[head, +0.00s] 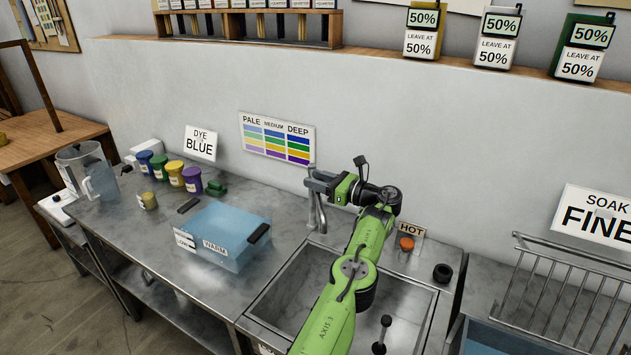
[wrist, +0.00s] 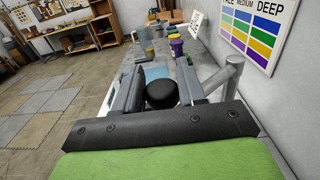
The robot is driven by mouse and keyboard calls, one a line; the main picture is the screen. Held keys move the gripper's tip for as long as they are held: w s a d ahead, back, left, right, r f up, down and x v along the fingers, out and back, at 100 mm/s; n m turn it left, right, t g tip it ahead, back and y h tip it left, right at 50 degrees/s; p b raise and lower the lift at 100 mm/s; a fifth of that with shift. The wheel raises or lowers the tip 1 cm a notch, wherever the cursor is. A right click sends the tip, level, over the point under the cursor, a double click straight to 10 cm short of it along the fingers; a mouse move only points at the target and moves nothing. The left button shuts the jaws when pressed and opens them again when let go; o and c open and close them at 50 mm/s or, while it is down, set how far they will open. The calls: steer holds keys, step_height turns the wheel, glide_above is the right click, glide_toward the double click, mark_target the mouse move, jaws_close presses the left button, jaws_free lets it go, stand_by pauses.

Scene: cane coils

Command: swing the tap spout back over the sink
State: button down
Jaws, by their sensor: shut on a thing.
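The metal tap (head: 311,215) stands at the back of the counter by the wall, near the sink's back left corner. In the wrist view its pale post and pipe (wrist: 231,76) show just right of the fingers. My gripper (head: 316,182) is at the tap's upper part, shut on the spout. In the wrist view a round black end piece (wrist: 161,94) sits between my two fingers, which hide most of the spout. The exact direction of the spout cannot be told. The steel sink (head: 287,298) lies in front, partly hidden by my green arm.
A blue tub (head: 222,235) marked "WARM" stands left of the sink. Several dye pots (head: 191,180) and a jug (head: 85,165) are farther left. A "HOT" sign (head: 411,229), an orange knob (head: 406,243) and a wire rack (head: 560,285) are to the right.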

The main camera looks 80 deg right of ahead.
steer(key=shift+f, duration=0.15)
steer(key=c, duration=0.7)
jaws_free()
steer(key=shift+c, duration=0.2)
steer(key=shift+a, duration=0.1)
steer(key=v, duration=1.2)
steer(key=shift+c, duration=0.2)
